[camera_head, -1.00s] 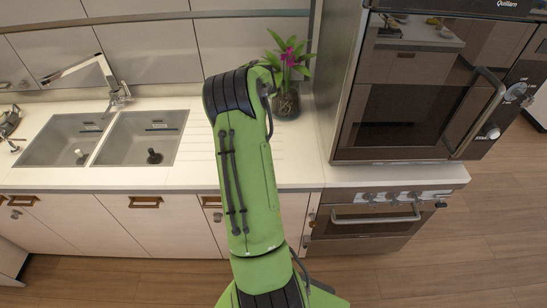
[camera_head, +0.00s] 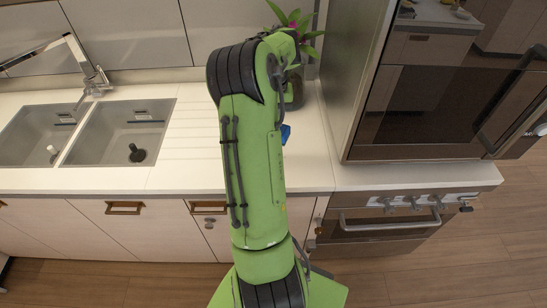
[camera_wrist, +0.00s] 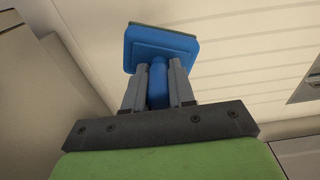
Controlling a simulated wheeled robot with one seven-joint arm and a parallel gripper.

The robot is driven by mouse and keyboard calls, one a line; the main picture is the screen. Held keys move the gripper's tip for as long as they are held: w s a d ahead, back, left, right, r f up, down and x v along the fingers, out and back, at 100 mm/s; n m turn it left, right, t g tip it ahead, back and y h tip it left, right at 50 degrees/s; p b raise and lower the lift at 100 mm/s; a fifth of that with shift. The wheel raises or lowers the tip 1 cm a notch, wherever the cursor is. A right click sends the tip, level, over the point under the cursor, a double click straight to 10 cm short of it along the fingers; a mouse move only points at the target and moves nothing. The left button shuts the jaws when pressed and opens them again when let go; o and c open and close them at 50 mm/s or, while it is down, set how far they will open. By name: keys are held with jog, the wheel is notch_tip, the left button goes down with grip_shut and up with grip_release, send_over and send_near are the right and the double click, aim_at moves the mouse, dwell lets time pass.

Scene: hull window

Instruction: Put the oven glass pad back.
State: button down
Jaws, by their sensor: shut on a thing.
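The oven glass pad is a blue square pad with a round blue handle; in the wrist view the pad (camera_wrist: 160,46) sits just beyond my fingertips. My gripper (camera_wrist: 158,78) is shut on the handle, with one grey finger on each side. In the head view only a small blue corner of the pad (camera_head: 285,133) shows, to the right of my green arm and above the counter. My arm hides the gripper there. The oven (camera_head: 420,110) with its dark glass door stands at the right.
The white counter (camera_head: 180,181) runs along the wall, with two sinks (camera_head: 118,132) at the left. A potted plant with pink flowers (camera_head: 293,84) stands partly behind my arm, beside the oven housing. A lower appliance with knobs (camera_head: 390,222) is below the counter at the right.

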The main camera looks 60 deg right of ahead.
notch_tip(320, 180, down, 10)
jog(key=shift+f+b, duration=0.1)
jog(key=shift+b, duration=0.45)
jog(key=c, duration=0.9)
grip_release()
jog(key=shift+c, duration=0.2)
